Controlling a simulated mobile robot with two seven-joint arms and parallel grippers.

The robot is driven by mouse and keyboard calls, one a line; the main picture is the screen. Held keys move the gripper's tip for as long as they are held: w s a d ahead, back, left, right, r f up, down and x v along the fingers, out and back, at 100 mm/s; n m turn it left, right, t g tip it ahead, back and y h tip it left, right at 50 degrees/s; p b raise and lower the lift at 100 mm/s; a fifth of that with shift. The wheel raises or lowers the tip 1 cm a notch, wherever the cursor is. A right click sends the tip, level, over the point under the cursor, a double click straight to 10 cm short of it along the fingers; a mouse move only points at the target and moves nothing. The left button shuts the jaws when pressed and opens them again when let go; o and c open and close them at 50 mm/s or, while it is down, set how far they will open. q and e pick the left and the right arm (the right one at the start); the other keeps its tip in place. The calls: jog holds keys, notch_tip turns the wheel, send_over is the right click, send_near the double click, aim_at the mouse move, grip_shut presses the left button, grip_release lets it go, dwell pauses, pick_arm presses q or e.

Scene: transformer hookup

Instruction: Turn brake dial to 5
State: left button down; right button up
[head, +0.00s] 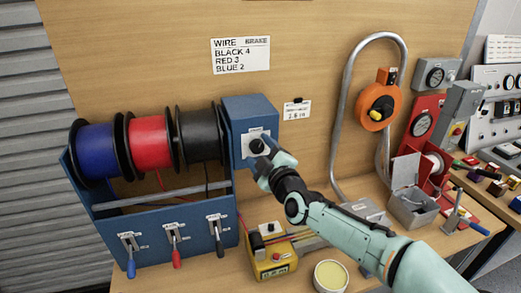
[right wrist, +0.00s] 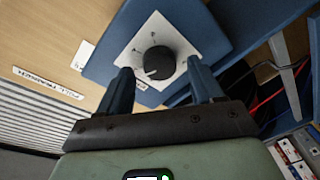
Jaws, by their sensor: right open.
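The brake dial is a round black knob (right wrist: 158,62) on a white square plate, set on the front of a blue box (head: 250,108). In the head view the knob (head: 257,146) is partly covered by my right gripper (head: 261,162). In the right wrist view my right gripper (right wrist: 161,82) is open, its two dark fingers apart on either side below the knob, with nothing between the tips. I cannot tell whether they touch it. A pale mark shows on the knob's lower edge; the plate's numbers are too small to read. My left gripper is not in view.
Blue, red and black wire spools (head: 150,143) stand left of the box, above three levers. A wall sign (head: 240,55) reads wire brake, black 4, red 3, blue 2. A yellow device (head: 272,258) and a round tin (head: 331,275) stand below my right arm.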

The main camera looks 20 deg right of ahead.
jog(key=shift+w, duration=0.2)
jog(key=shift+c, duration=0.3)
jog(key=c, duration=1)
